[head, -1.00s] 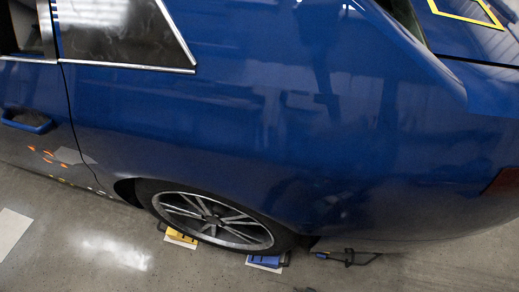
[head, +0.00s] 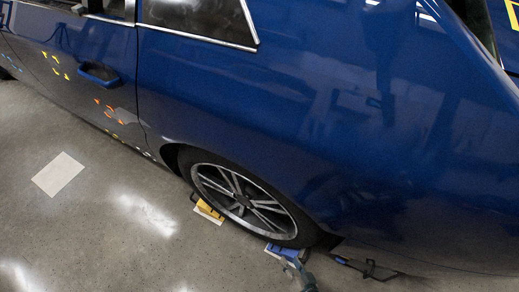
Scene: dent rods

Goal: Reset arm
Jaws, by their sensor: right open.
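My right gripper (head: 298,270) shows small and partly cut off at the bottom edge, right of the middle. It is open, and I see nothing held in it. It appears in front of the floor just below the blue block by the rear wheel; whether it touches the block I cannot tell. My left gripper is not in view. A blue car (head: 300,110) fills most of the view, with its rear wheel (head: 243,203) at the lower middle.
A yellow block (head: 209,210) and a blue block (head: 282,250) sit at the wheel. A black tool-like object (head: 368,268) lies on the floor to their right. Orange marks (head: 108,110) dot the door. A white sheet (head: 58,174) lies on the open floor at left.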

